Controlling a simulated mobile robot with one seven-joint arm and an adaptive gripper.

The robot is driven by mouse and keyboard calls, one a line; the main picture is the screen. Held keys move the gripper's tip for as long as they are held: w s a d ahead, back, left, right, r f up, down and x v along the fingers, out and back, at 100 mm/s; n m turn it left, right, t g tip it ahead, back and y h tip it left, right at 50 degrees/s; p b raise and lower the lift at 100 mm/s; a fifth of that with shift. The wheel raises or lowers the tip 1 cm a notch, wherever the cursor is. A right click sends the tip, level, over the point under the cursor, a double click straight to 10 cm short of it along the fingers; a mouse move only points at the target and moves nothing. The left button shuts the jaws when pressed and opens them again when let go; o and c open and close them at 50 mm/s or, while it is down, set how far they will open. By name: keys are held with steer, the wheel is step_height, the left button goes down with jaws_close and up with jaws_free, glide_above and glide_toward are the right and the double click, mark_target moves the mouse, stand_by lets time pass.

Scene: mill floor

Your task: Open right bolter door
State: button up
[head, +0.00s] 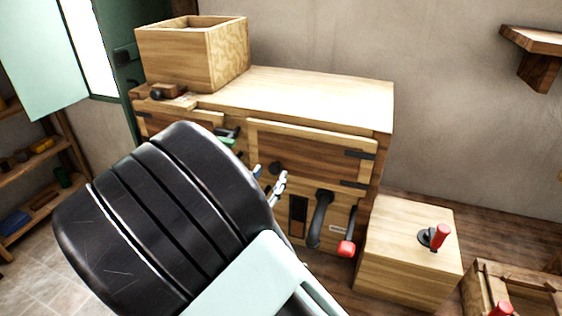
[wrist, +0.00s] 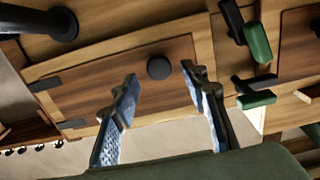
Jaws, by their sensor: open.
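The bolter is a pale wooden cabinet (head: 330,90) against the wall. Its right door (head: 320,148) has a darker panel, black hinges on its right side and a round black knob (head: 274,167) near its left edge; it looks shut. In the wrist view the picture is turned over, so the door (wrist: 100,80) has its hinges at the left. My gripper (head: 268,180) is open in front of the door, below the knob in the head view. In the wrist view the knob (wrist: 159,67) lies between and just beyond my fingertips (wrist: 160,80), with no contact visible.
Green-handled latches (wrist: 257,99) sit beside the door. Below it are a black lever (head: 319,218) and a red grip (head: 346,248). A low wooden box (head: 405,265) with a red-handled lever (head: 440,236) stands right. An open-topped wooden hopper (head: 180,57) sits on the bolter.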

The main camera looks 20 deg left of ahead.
steer(key=shift+w+d, duration=0.1)
steer(key=shift+w, duration=1)
jaws_close()
